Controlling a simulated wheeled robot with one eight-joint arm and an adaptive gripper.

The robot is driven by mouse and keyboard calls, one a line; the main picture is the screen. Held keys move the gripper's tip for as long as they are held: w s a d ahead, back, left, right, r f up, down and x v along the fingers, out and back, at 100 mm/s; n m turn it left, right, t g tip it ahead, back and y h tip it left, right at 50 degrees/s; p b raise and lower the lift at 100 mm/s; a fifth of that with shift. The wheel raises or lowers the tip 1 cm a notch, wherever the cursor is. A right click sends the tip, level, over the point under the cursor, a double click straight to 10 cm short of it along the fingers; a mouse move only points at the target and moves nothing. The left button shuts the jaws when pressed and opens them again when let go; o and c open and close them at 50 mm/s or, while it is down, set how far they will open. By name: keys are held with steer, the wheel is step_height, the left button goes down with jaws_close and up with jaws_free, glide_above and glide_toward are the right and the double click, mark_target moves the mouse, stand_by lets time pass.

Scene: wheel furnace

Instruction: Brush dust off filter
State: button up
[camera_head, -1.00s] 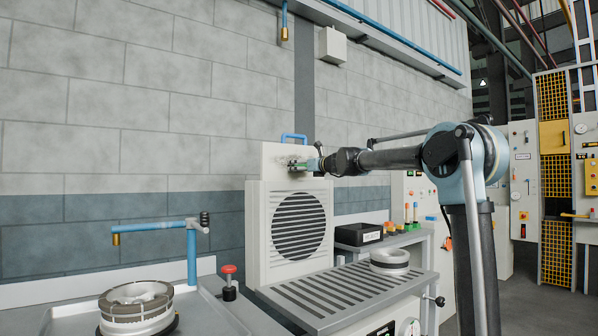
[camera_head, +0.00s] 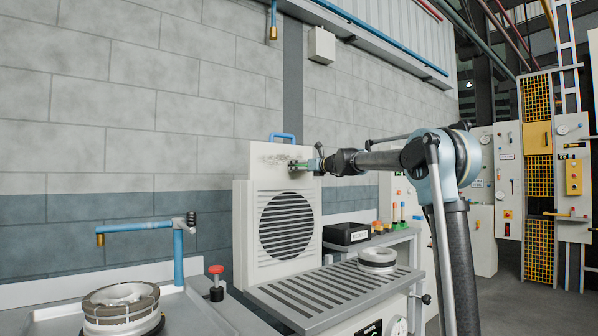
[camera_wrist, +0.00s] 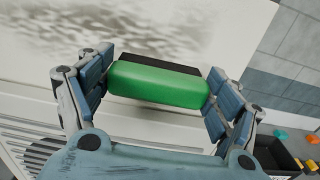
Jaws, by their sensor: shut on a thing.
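The filter is a pale upright panel (camera_head: 246,205) with a blue handle (camera_head: 283,138) on top and a round slatted grille (camera_head: 286,225). Grey dust (camera_wrist: 150,30) lies in smudges on its upper face, and it also shows near my gripper in the head view. My gripper (camera_wrist: 158,85) is shut on a green-handled brush (camera_wrist: 160,84) with a dark bristle strip (camera_wrist: 160,62). The brush is at the panel's upper part, just right of the dust in the head view. Whether the bristles touch the face is hard to tell.
A slatted table (camera_head: 330,296) stands before the panel, with a metal ring part (camera_head: 377,258) on it. A black bin (camera_head: 346,234) is behind. At left are a wheel (camera_head: 120,308), a blue pipe (camera_head: 140,227) and a red knob (camera_head: 216,270).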

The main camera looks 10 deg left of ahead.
mark_target(269, 159)
steer(key=shift+w+d, duration=1.9)
steer(key=shift+w, duration=0.25)
steer(key=shift+s+a, duration=1.4)
steer(key=shift+s, duration=0.05)
steer(key=shift+s+a, duration=1.75)
steer(key=shift+s, duration=0.4)
steer(key=shift+s+a, duration=1.8)
steer(key=shift+s, duration=0.3)
steer(key=shift+s+a, duration=1.75)
steer(key=shift+s, duration=0.4)
steer(key=shift+s+a, duration=1.15)
steer(key=shift+s, duration=0.05)
steer(key=shift+r, duration=1.5)
steer(key=shift+c, duration=0.5)
steer(key=shift+w+d, duration=1.15)
steer(key=shift+w, duration=0.3)
